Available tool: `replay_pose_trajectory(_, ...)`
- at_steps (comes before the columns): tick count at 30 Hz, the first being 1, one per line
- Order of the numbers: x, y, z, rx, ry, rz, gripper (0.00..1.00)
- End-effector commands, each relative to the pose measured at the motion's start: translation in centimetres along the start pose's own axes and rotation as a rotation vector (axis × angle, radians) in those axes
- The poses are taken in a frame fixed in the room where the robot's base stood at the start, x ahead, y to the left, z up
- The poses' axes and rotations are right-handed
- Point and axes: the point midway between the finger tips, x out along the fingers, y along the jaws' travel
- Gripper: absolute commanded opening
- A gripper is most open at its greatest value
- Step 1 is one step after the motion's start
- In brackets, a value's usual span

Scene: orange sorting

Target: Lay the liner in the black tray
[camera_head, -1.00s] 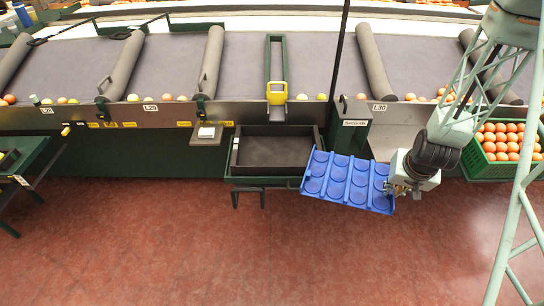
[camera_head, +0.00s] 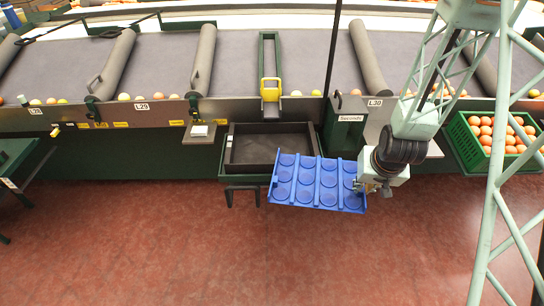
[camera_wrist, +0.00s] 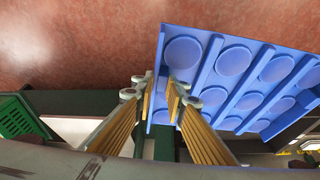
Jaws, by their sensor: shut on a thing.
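The liner is a blue sheet with round cups and raised ribs (camera_head: 318,183); it also fills the upper right of the wrist view (camera_wrist: 232,68). My gripper (camera_head: 368,186) is shut on the liner's right edge, and its fingers (camera_wrist: 163,95) show pinching that edge in the wrist view. The liner hangs in the air, slightly tilted, in front and to the right of the black tray. The black tray (camera_head: 231,150) sits empty on a green stand below the conveyor. The liner's upper left corner overlaps the tray's lower right corner in the head view.
A green crate of oranges (camera_head: 466,143) stands to the right. A dark green box with a label (camera_head: 349,118) stands right behind the liner. A small grey shelf (camera_head: 200,133) juts out left of the tray. The red floor (camera_head: 150,240) in front is clear.

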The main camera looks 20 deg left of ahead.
Motion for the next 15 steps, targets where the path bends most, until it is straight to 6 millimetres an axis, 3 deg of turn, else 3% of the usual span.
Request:
replay_pose_trajectory(6, 0.3, -5.0, 1.9, -0.065, 0.001, -0.031, 0.01)
replay_pose_trajectory(15, 0.1, -10.4, 4.5, -0.139, 0.0, -0.067, 0.01)
